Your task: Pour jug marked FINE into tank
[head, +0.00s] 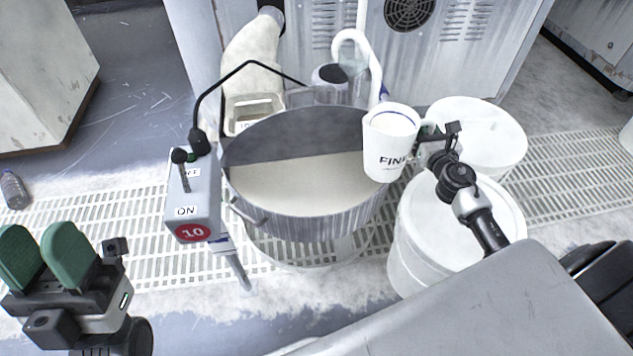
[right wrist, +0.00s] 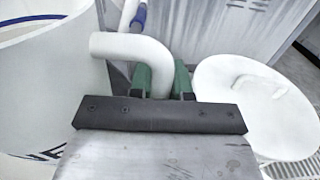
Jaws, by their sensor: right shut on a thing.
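The white jug marked FINE (head: 386,150) is upright at the right rim of the metal tank (head: 310,222). It has a blue line near its top. My right gripper (head: 428,134) is shut on its handle; in the right wrist view the green fingers (right wrist: 163,82) are around the white handle (right wrist: 125,48), with the jug's wall (right wrist: 45,85) at left. The tank holds pale, milky liquid (head: 295,184). My left gripper (head: 45,258) is at the lower left, away from the tank, its two green fingers apart with nothing between them.
A grey switch box (head: 193,195) marked ON and 10 stands at the tank's left. White lidded drums (head: 455,235) stand on the right, under my right arm. A white hooked pipe (head: 362,45) rises behind the tank. A bottle (head: 14,190) is on the floor far left.

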